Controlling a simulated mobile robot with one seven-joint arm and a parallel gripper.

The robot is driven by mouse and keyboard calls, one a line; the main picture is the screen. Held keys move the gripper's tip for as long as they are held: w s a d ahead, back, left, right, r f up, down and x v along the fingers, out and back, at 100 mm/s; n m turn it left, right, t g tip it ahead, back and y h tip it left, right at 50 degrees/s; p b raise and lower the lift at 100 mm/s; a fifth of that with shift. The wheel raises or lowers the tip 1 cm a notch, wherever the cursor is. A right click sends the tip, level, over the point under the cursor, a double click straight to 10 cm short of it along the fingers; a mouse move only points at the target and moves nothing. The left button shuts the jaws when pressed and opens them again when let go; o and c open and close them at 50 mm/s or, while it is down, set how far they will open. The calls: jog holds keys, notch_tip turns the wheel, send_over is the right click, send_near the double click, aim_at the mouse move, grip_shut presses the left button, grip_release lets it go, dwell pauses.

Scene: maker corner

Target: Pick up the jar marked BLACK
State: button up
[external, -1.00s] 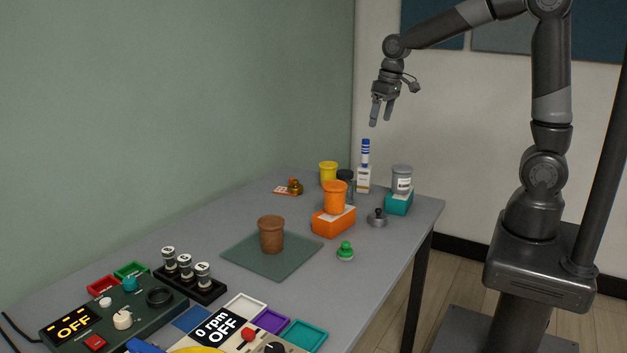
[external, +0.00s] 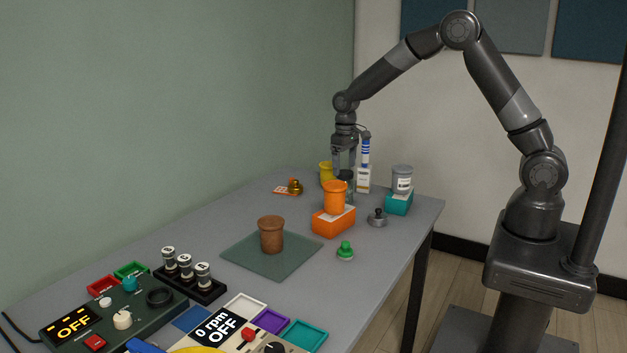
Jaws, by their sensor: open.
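A dark jar (external: 349,188) stands near the far end of the table, mostly hidden behind an orange jar (external: 334,198). No marking on it can be read here; by its colour it may be the BLACK one. My gripper (external: 345,171) is open and points down right over the dark jar. The fingertips are at or just above its top; I cannot tell whether they reach around it. A grey jar (external: 402,179) with a white label stands on a teal block to the right. Its label is too small to read.
The orange jar stands on an orange block (external: 333,223) in front. A brown cup (external: 271,235) stands on a green mat (external: 245,253). Control boxes fill the near end.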

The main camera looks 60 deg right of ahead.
aim_at(345, 172)
jog(key=shift+d+f, duration=0.2)
jog(key=shift+f, duration=2.85)
jog(key=shift+c, duration=0.5)
jog(key=c, duration=1.2)
